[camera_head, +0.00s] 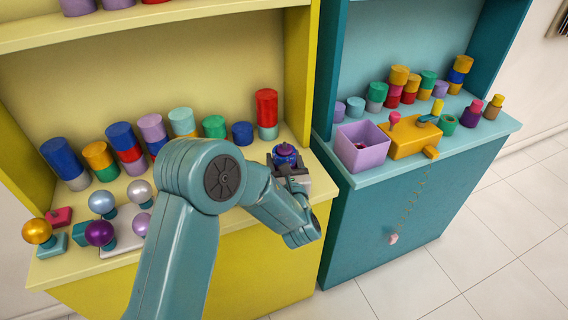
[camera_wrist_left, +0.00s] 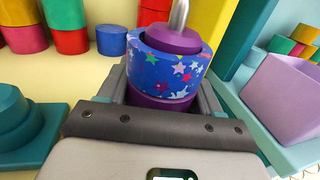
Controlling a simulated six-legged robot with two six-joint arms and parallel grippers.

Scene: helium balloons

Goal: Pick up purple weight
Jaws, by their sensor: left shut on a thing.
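My left gripper (camera_head: 291,170) is at the right front end of the yellow counter. In the left wrist view, its fingers (camera_wrist_left: 162,85) are on both sides of a purple weight (camera_wrist_left: 172,40) and shut on it. The weight has a purple top and a purple lower part, with a blue star-patterned band (camera_wrist_left: 150,68) around its middle. A metal rod (camera_wrist_left: 179,15) stands up from its top. In the head view the weight (camera_head: 285,150) shows small and dark above the fingers. I cannot tell whether it touches the counter. My right gripper is out of view.
Small balls on bases, including a purple ball (camera_head: 100,233) and a gold ball (camera_head: 37,231), stand at the counter's left front. Several coloured cylinders line the back. A lilac box (camera_head: 362,146) and an orange block (camera_head: 408,137) stand on the teal counter (camera_head: 487,138).

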